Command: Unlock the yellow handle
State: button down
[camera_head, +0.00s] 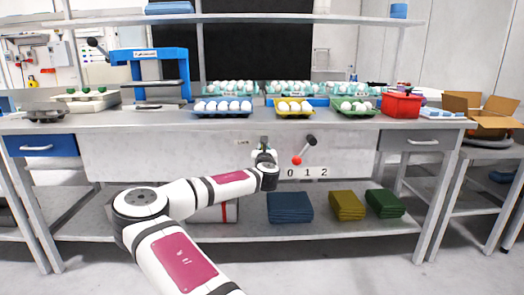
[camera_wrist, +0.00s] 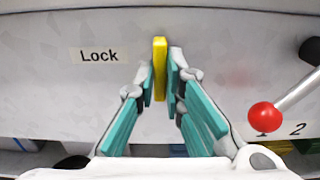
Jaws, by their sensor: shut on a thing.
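The yellow handle (camera_wrist: 160,68) stands upright on the pale front panel of the bench, to the right of a label reading "Lock" (camera_wrist: 99,55) in the wrist view. My gripper (camera_wrist: 161,75) is shut on the handle, with one teal-padded finger on each side of it. In the head view my gripper (camera_head: 264,153) is at the panel below the bench top, and the handle cannot be made out there.
A lever with a red ball knob (camera_wrist: 265,116) is close on the right, above a number strip (camera_head: 308,173). Egg trays, including a yellow one (camera_head: 294,114), stand on the bench top (camera_head: 160,119). Folded blue (camera_head: 290,208), yellow and green stacks lie on the lower shelf.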

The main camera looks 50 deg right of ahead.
jog(key=c, duration=1.6)
grip_release()
jog(key=shift+a, duration=0.1)
jog(key=s+a+r+p, duration=0.9)
jog(key=s+a, duration=0.4)
jog(key=a, duration=0.2)
jog(key=shift+s+a+r, duration=0.35)
jog(key=shift+a+r, duration=0.05)
jog(key=shift+r, duration=0.1)
